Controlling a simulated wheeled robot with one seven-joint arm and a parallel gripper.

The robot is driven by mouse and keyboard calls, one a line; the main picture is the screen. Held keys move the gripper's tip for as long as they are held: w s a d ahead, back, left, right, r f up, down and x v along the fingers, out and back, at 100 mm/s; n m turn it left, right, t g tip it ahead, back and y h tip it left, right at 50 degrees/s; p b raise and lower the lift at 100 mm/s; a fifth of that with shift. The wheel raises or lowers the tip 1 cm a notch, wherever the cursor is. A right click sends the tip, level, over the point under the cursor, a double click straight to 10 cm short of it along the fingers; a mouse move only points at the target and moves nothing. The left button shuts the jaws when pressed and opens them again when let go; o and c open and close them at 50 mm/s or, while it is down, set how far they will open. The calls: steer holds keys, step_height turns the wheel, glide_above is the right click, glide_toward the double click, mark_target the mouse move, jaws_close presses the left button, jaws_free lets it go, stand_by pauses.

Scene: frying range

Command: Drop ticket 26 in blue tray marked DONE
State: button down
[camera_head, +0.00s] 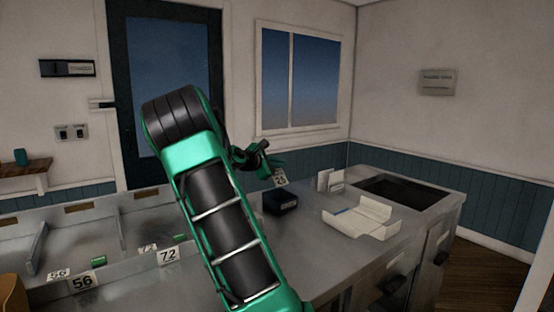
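My gripper (273,170) hangs over the counter at the centre of the view, partly hidden behind my green arm. It appears shut on a small white ticket (281,178), which hangs tilted below the fingertips. The ticket's print is small and looks like 26. A small dark blue tray (281,203) stands on the counter just below the ticket. The ticket appears above the tray's back edge and apart from it. Any marking on the tray is too small to read, and its inside is hard to see.
An open white carton (362,218) lies right of the tray, with small white cards (330,180) behind it. A dark recessed basin (404,191) is at the far right. Metal compartments at left carry tickets 56 (82,282) and 72 (168,256).

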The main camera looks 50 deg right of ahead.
mark_target(276, 177)
steer(key=shift+f, duration=3.45)
steer(key=c, duration=1.9)
jaws_free()
steer(key=shift+c, duration=0.2)
steer(key=shift+r, duration=0.6)
step_height(276, 177, up, 3)
steer(key=shift+w, duration=0.1)
steer(key=w+a+r, duration=0.1)
steer(key=a+r, duration=0.5)
steer(key=a, duration=0.5)
steer(key=shift+w+a+r, duration=0.3)
steer(key=shift+w+r, duration=0.05)
steer(key=shift+w, duration=0.05)
